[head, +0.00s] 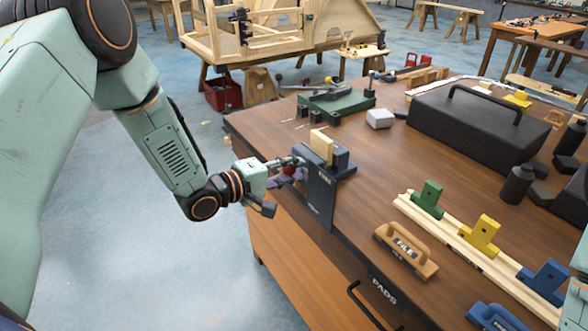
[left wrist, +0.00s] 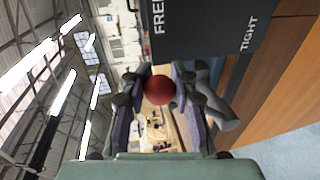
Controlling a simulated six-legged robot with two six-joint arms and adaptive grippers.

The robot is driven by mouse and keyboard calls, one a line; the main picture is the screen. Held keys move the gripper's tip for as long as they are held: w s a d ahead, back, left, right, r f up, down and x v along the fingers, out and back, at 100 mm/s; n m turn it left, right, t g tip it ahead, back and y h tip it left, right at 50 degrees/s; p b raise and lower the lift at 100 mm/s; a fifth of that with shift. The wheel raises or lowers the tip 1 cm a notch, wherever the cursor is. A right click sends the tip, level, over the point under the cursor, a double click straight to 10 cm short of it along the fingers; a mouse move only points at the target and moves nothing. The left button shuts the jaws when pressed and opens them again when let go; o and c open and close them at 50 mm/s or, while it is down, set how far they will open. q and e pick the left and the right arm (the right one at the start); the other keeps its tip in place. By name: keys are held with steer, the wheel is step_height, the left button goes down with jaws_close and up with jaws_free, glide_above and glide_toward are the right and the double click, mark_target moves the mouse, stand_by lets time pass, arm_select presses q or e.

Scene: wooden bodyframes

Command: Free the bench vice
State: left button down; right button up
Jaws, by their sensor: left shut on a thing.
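The bench vice (head: 320,193) is fixed at the left edge of the wooden bench, with a dark front plate hanging over the edge. In the left wrist view the plate (left wrist: 205,32) carries lettering that reads partly "FREE" and "TIGHT". A pale wooden block (head: 321,146) stands upright between the vice jaws. My left gripper (head: 287,176) is at the outer side of the vice, shut on the red ball knob (left wrist: 161,90) of its handle. The fingers sit on either side of the knob. My right gripper is out of view.
The bench (head: 368,175) holds a black case (head: 465,125), a green tool (head: 335,102), a wooden-handled block (head: 405,250) and a rail (head: 470,250) with coloured clamps. A drawer marked "PADS" (head: 384,290) is below. Blue floor left of the bench is clear.

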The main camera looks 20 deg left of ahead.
arm_select(q)
steer(key=shift+w+a+r, duration=0.15)
steer(key=shift+w+a, duration=0.05)
steer(key=shift+a, duration=0.05)
steer(key=c, duration=1.1)
jaws_free()
steer(key=shift+o, duration=0.9)
steer(key=shift+s+a, duration=0.1)
steer(key=shift+a, duration=0.15)
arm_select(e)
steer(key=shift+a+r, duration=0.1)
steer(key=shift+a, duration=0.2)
arm_select(q)
steer(key=shift+s+d, duration=0.1)
steer(key=shift+s, duration=0.05)
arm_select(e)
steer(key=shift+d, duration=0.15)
arm_select(q)
steer(key=shift+s, duration=0.25)
steer(key=v, duration=1.1)
steer(key=shift+a, duration=0.25)
